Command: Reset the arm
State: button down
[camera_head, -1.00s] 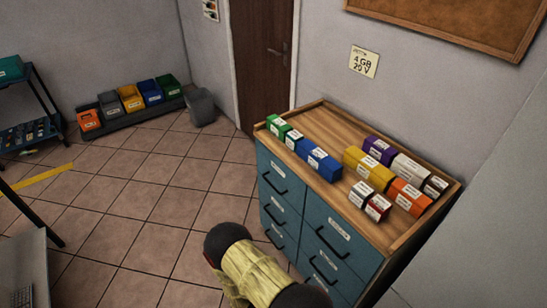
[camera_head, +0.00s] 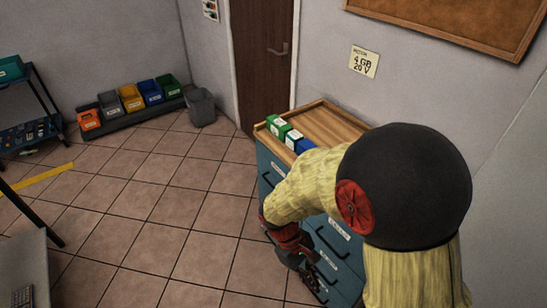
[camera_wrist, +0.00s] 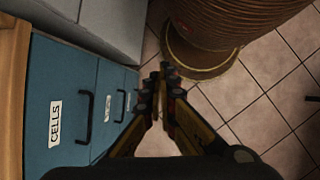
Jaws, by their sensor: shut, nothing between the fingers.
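My arm, pale yellow with a black joint and a red cap, rises in the right half of the head view and bends down in front of the cabinet. My gripper (camera_head: 308,276) hangs low beside the teal drawer fronts, small and partly dark in that view. In the wrist view my gripper (camera_wrist: 160,80) has its fingertips together with nothing between them. The drawers labelled CELLS and others stand to its left, apart from the fingers.
The teal cabinet (camera_head: 268,172) has a wooden top; my arm hides most of the boxes on it, but green boxes (camera_head: 280,128) show. Colored bins (camera_head: 130,100) and a grey waste bin (camera_head: 200,106) stand at the back wall. The tiled floor (camera_head: 150,215) left of the cabinet is clear.

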jog(key=s+d+r+m+t+y, duration=0.1)
jog(key=d+r+m+t, duration=0.1)
jog(key=r, duration=0.6)
jog(key=s+d+r+m+t+y, duration=0.2)
jog(key=d+r+m+t, duration=0.1)
jog(key=r, duration=0.6)
jog(key=s+d+r+m+t+y, duration=0.1)
jog(key=s+d+r+m+t, duration=0.1)
jog(key=r, duration=0.6)
jog(key=shift+d+r+m+t+y, duration=0.35)
jog(key=shift+d+m+t, duration=0.2)
jog(key=shift+m+t, duration=0.3)
jog(key=shift+s, duration=0.1)
